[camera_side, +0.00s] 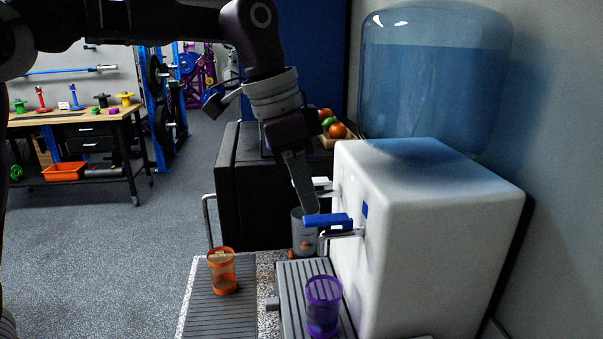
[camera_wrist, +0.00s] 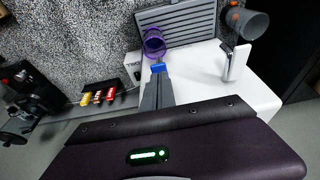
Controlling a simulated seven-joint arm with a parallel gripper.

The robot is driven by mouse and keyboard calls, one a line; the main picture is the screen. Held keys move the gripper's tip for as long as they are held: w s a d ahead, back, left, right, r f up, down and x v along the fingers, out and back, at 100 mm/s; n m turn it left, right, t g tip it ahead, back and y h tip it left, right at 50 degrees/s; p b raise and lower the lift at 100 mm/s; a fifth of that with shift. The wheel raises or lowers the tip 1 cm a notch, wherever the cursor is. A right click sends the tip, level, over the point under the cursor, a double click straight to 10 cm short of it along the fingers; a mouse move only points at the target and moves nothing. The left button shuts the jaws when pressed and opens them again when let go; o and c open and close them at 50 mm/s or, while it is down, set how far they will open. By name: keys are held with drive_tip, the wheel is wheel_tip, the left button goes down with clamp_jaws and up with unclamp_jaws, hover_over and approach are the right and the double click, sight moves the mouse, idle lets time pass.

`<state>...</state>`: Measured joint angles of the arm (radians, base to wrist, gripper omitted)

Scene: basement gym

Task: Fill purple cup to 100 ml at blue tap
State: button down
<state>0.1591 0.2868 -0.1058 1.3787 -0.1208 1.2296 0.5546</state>
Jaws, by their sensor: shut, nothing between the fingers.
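The purple cup (camera_side: 323,308) is see-through and stands upright on the ribbed drip tray (camera_side: 292,284), below the blue tap (camera_side: 328,219). The wrist view shows the purple cup (camera_wrist: 154,40) just beyond the blue tap lever (camera_wrist: 158,68). My gripper (camera_side: 313,209) is shut and empty, pointing down with its fingertips at the lever. The closed fingers (camera_wrist: 158,80) also reach the lever in the wrist view. I cannot tell whether they press it. No water stream or water level in the cup is clear.
The white dispenser (camera_side: 430,230) carries a large blue water bottle (camera_side: 430,85). A grey cup (camera_side: 303,238) stands behind the blue tap, near a white tap lever (camera_wrist: 236,62). An orange cup (camera_side: 222,275) stands on a ribbed mat (camera_side: 220,312) to the left.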

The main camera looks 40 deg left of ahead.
drive_tip(key=v, duration=1.3)
drive_tip(key=shift+w+d+r, duration=0.2)
drive_tip(key=shift+d+r, duration=0.05)
drive_tip(key=s+a+f+n+t+y, duration=0.1)
drive_tip(key=s+a+f+n, duration=0.25)
drive_tip(key=s, duration=0.25)
drive_tip(key=s+a+f+n+t, duration=0.1)
drive_tip(key=s+a+f+n, duration=0.1)
drive_tip(key=s+a, duration=0.3)
drive_tip(key=s+a+f+n+t+y, duration=0.1)
drive_tip(key=s+a+f+n, duration=0.1)
drive_tip(key=s+f, duration=0.9)
wheel_tip(320, 180, down, 3)
drive_tip(key=shift+s+a+r+n, duration=0.2)
drive_tip(key=shift+a+n, duration=0.1)
drive_tip(key=shift+n, duration=0.45)
